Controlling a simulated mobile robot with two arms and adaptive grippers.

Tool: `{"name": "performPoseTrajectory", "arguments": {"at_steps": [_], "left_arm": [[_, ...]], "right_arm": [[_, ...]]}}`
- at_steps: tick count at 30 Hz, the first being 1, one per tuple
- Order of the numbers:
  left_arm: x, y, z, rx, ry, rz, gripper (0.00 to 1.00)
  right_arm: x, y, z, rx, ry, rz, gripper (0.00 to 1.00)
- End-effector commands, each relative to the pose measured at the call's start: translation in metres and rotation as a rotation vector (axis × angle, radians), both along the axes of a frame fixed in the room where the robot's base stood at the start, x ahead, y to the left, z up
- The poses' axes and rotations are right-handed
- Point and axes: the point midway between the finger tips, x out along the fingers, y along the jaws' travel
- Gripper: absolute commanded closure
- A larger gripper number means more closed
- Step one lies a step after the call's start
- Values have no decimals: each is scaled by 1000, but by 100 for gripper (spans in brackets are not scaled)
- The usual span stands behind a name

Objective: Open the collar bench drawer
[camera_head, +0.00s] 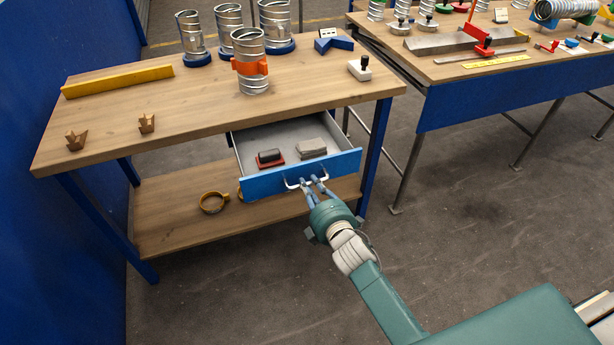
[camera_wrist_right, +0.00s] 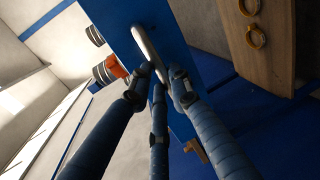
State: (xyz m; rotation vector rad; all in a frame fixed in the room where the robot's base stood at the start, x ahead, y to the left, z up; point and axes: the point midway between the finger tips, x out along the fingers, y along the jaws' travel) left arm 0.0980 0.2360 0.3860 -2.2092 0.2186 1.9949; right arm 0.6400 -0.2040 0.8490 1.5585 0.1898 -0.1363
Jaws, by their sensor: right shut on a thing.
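The collar bench (camera_head: 190,108) has a wooden top on blue legs. Its blue-fronted drawer (camera_head: 262,182) stands pulled out below the top, with its inside visible. In it lie a dark block on a red base (camera_head: 269,157) and a grey block (camera_head: 311,148). A pale bar handle (camera_head: 293,184) is on the drawer front; it also shows in the right wrist view (camera_wrist_right: 149,48). My right gripper (camera_head: 314,186) is shut on the handle, its fingers around the bar. My left gripper is not in view.
On the bench top stand a duct with an orange collar (camera_head: 250,68), several metal ducts on blue bases and a yellow bar (camera_head: 118,80). Yellow rings (camera_head: 213,203) lie on the lower shelf. A second bench (camera_head: 500,85) stands at right. Floor between is clear.

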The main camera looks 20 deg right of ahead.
Motion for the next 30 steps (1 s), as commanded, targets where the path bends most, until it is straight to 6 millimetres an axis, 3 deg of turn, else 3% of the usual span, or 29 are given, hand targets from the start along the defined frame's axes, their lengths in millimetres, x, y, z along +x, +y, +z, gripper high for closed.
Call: {"name": "performPoseTrajectory", "arguments": {"at_steps": [8,9,12,17,23,30], "left_arm": [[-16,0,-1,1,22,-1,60],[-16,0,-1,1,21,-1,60],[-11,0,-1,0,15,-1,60],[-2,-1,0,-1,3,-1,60],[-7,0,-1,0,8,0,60],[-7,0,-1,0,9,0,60]], "right_arm": [[-1,0,0,1,-1,-1,100],[-1,0,0,1,-1,-1,80],[-1,0,0,0,0,-1,62],[-1,0,0,0,0,-1,62],[-6,0,1,0,0,0,62],[-48,-2,8,-1,1,0,62]]}}
